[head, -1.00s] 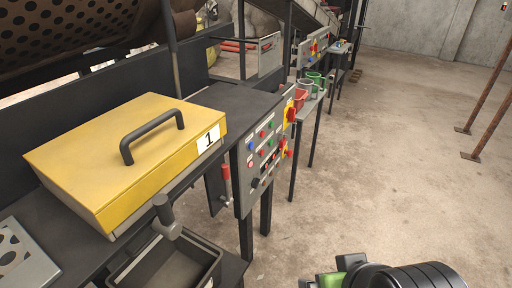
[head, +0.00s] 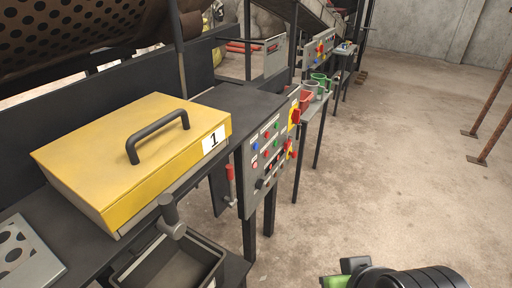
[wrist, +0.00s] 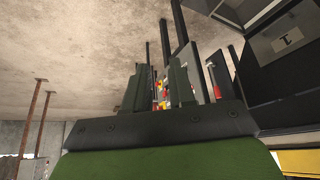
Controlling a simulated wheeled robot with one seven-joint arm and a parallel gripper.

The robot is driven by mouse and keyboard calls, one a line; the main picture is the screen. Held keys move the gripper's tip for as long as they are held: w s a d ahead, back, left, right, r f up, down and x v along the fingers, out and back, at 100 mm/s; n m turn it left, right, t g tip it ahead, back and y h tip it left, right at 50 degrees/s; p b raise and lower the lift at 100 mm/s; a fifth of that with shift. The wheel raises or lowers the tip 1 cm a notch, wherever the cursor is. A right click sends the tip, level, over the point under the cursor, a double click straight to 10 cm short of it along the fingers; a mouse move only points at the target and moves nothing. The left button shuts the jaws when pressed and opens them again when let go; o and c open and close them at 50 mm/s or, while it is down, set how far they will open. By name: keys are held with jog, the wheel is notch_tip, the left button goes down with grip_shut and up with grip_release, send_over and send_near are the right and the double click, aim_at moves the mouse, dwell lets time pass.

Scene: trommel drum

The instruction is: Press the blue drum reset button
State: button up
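The grey control panel (head: 247,196) hangs at the front edge of the bench, right of the yellow box, with rows of small coloured buttons. A blue button (head: 255,146) is at the panel's upper left; its label is too small to read. My gripper (head: 340,278) is at the bottom right of the head view, well apart from the panel, with its tips partly cut off. In the wrist view my gripper (wrist: 159,80) has two dark fingers standing apart with nothing held between them. Red and yellow panel parts show blurred beyond the gap.
A yellow box (head: 85,165) with a black handle and label 1 sits on the bench. A grey lever (head: 171,216) and dark bin (head: 205,265) are in front. A red-handled lever (head: 230,178) hangs beside the panel. The concrete floor (head: 400,150) is open.

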grip_shut()
dwell(1.1)
